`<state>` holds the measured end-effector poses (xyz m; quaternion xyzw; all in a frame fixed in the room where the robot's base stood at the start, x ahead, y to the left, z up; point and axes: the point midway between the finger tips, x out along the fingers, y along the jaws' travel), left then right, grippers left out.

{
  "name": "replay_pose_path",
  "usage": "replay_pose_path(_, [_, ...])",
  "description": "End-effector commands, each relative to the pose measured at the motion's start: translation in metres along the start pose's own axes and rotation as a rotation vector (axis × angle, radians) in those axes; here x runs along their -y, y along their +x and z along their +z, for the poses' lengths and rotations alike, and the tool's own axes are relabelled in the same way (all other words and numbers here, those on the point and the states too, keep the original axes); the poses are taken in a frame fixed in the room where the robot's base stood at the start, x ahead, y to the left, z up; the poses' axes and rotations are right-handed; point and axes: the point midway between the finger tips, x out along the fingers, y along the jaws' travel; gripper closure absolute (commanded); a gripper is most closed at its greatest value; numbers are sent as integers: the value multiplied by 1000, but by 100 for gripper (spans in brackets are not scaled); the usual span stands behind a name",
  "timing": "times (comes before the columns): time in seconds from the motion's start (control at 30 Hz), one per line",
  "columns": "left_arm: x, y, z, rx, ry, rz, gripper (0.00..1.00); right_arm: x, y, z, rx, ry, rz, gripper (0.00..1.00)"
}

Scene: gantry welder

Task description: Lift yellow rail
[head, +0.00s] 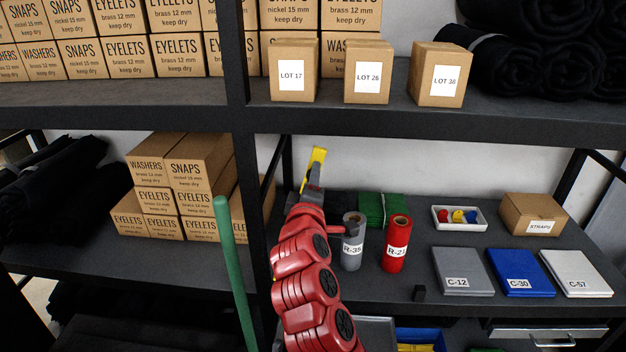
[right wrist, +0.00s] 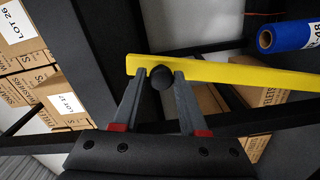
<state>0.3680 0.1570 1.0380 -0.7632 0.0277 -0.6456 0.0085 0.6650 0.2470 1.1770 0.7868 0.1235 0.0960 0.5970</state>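The yellow rail is a long flat yellow bar (right wrist: 235,73) running across the right wrist view and out at its right edge. A round black knob (right wrist: 162,78) stands at its near end. My right gripper (right wrist: 161,74) has one finger on each side of the knob, with the tips at the rail; I cannot tell whether they press on it. In the head view a short yellow piece (head: 318,157) shows just beyond my right gripper (head: 312,185), while the rest of the rail is hidden or foreshortened. My left gripper is not in view.
Below the upper shelf edge (head: 430,124), a grey roll (head: 352,250) and a red roll (head: 396,250) stand close right of my arm. A dark post (head: 236,70) and a green pole (head: 234,270) are on its left. Boxes (head: 293,75) line the upper shelf.

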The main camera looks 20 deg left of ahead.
Motion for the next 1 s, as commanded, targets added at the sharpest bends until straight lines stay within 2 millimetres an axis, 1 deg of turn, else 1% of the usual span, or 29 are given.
replay_pose_path(0.03, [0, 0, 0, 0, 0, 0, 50, 0, 0, 0, 0, 0, 0, 47])
replay_pose_path(0.1, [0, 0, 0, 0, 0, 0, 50, 0, 0, 0, 0, 0, -1, 35])
replay_pose_path(0.13, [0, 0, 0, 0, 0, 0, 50, 0, 0, 0, 1, 0, -1, 34])
replay_pose_path(0.43, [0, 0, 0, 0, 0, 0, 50, 1, -1, 0, 1, 0, -3, 34])
replay_pose_path(0.57, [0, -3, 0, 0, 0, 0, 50, 2, -8, 1, 1, 0, -2, 34])
replay_pose_path(0.73, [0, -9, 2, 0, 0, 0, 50, 4, -32, 1, -2, -1, -1, 34])
replay_pose_path(1.0, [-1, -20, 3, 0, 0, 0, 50, 2, -86, 0, -4, 0, 1, 34])
